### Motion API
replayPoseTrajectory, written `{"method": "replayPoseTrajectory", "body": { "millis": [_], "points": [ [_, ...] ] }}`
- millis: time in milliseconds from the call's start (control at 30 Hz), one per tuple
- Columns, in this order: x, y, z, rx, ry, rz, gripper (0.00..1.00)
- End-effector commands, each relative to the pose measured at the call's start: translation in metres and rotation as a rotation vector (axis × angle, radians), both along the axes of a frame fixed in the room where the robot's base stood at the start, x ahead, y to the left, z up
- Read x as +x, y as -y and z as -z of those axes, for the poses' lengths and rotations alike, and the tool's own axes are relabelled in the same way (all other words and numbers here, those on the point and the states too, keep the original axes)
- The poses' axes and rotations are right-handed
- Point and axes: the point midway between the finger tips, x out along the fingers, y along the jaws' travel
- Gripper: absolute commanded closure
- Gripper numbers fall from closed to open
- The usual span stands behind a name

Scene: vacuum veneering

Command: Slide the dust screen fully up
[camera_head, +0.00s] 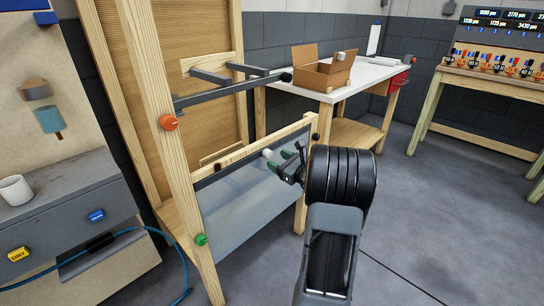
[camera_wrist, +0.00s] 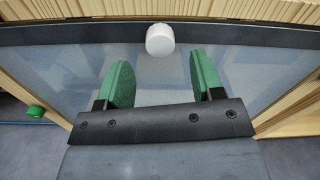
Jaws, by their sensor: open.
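The dust screen (camera_head: 236,208) is a translucent panel with a dark top rail, set low in a wooden frame. It also fills much of the wrist view (camera_wrist: 255,72). A white round knob (camera_head: 267,154) sits on its top rail; in the wrist view the knob (camera_wrist: 160,39) lies just beyond my fingertips, roughly in line with the gap between them. My gripper (camera_head: 286,160), with green finger pads, is open and empty in front of the knob. In the wrist view its fingers (camera_wrist: 160,66) are spread wide, with nothing between them but the screen behind.
The wooden frame (camera_head: 168,165) carries an orange knob (camera_head: 168,122) and a green knob (camera_head: 201,240). A dark bar (camera_head: 225,95) crosses above the screen. A white table (camera_head: 365,73) with an open cardboard box (camera_head: 322,73) stands behind. The floor at right is clear.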

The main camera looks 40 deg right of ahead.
Motion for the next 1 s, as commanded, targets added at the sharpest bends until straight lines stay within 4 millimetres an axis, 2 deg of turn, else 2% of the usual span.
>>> {"method": "replayPoseTrajectory", "body": {
  "millis": [33, 200, 433, 633, 1000],
  "points": [
    [-0.012, 0.003, -0.002, 0.002, 0.0, 0.005, 0.39],
    [-0.046, 0.009, -0.002, 0.001, 0.0, 0.004, 0.39],
    [-0.079, 0.015, -0.001, 0.001, -0.001, 0.003, 0.39],
    [-0.093, 0.016, -0.001, 0.0, 0.001, 0.001, 0.39],
    [-0.095, 0.016, 0.0, 0.0, 0.001, 0.0, 0.39]
  ]
}}
